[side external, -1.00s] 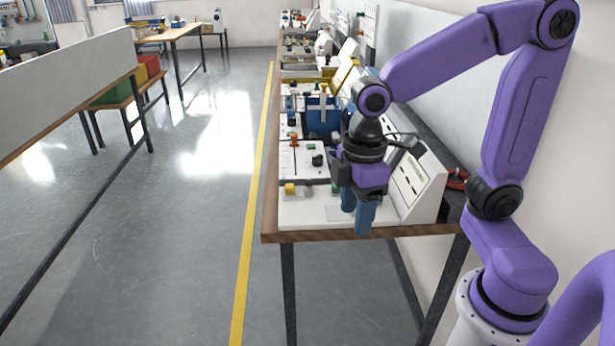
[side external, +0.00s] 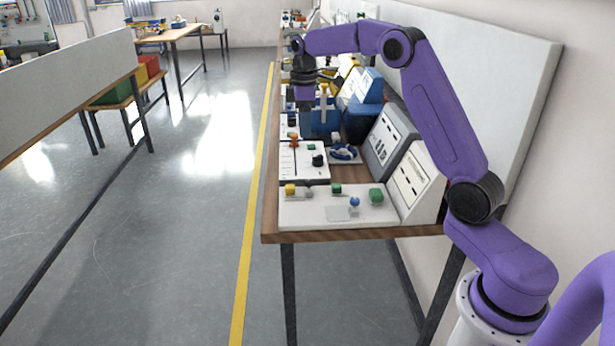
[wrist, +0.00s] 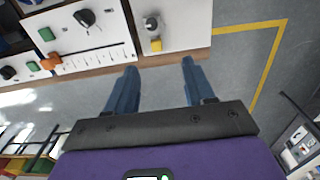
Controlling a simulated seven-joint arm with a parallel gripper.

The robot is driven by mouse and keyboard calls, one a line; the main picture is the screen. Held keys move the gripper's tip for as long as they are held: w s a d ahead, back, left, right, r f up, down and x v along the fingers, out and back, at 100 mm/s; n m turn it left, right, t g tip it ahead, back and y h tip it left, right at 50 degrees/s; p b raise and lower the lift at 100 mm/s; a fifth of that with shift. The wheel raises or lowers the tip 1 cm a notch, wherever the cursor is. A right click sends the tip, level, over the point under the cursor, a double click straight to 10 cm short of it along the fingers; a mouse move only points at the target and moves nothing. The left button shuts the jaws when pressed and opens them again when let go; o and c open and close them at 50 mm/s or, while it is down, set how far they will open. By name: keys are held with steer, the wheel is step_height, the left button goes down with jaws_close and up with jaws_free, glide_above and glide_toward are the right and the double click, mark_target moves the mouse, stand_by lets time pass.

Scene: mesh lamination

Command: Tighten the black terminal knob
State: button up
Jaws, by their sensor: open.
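Black knobs show on the bench panels. One black knob (side external: 318,160) is on a white panel in the side view, right of an orange knob (side external: 294,141). In the wrist view, a black knob (wrist: 84,17) is at the top and another black knob (wrist: 8,72) is at the left edge. I cannot tell which one is the terminal knob. My gripper (wrist: 158,65) is open and empty, its blue fingers apart over the bench edge and floor. In the side view my gripper (side external: 304,98) is farther along the bench, its fingertips hard to make out.
A blue box (side external: 322,115) stands near my gripper in the side view. The near white panel (side external: 305,212) carries yellow, green and blue parts. Sloped consoles (side external: 412,180) line the wall side. A yellow block (wrist: 155,45) sits near the bench edge. The floor aisle is clear.

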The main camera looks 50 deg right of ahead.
steer(key=d, duration=0.2)
glide_toward(308, 181)
step_height(308, 181, down, 8)
steer(key=shift+w+f, duration=0.1)
steer(key=shift+f, duration=0.1)
stand_by(0.3)
jaws_close()
